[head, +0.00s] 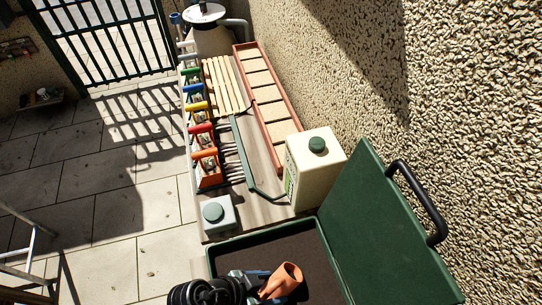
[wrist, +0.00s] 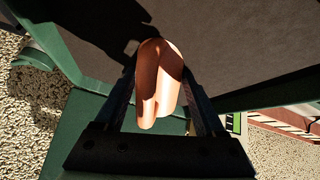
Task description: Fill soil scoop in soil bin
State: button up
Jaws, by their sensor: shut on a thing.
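The soil scoop (head: 284,279) is terracotta orange, and it also shows in the wrist view (wrist: 158,80). My gripper (head: 262,284) is shut on the scoop, whose body stands out beyond the fingers (wrist: 160,95). The soil bin (head: 268,234) is a dark green box at the bottom of the head view, with dark brown soil (head: 285,252) inside. The scoop appears over the bin's near part; its exact height above the soil cannot be told. No soil shows on the scoop, but its inside is not clearly seen.
The bin's green lid (head: 365,225) stands open at the right, with a black handle (head: 418,200), near the rough wall. A cream canister (head: 308,172), a grey box (head: 213,213) and a rake (head: 240,155) crowd the bench behind the bin. Paving at left is mostly clear.

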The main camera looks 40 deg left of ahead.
jog(key=shift+s+f+t+b, duration=0.2)
jog(key=shift+t+b, duration=0.3)
jog(key=shift+b, duration=0.55)
jog(key=shift+r+h, duration=0.1)
jog(key=shift+h, duration=0.2)
jog(key=shift+s+a+r+m+t+h+b, duration=0.15)
jog(key=shift+r+t+h+b, duration=0.1)
jog(key=shift+r+t+b, duration=0.6)
jog(key=shift+s+d+r+m+t+h+b, duration=0.15)
jog(key=shift+r+t+h+b, duration=0.15)
jog(key=shift+r+t+b, duration=0.6)
jog(key=shift+s+a+r+m+t+h+b, duration=0.2)
jog(key=shift+r+t+b, duration=0.3)
jog(key=shift+b, duration=0.65)
jog(key=shift+r+m+t+h+b, duration=0.3)
jog(key=shift+r+t+h+b, duration=0.55)
jog(key=shift+r+t+b, duration=1.8)
jog(key=shift+f+g+b, duration=0.4)
jog(key=shift+g+b, duration=0.15)
jog(key=shift+g, duration=0.05)
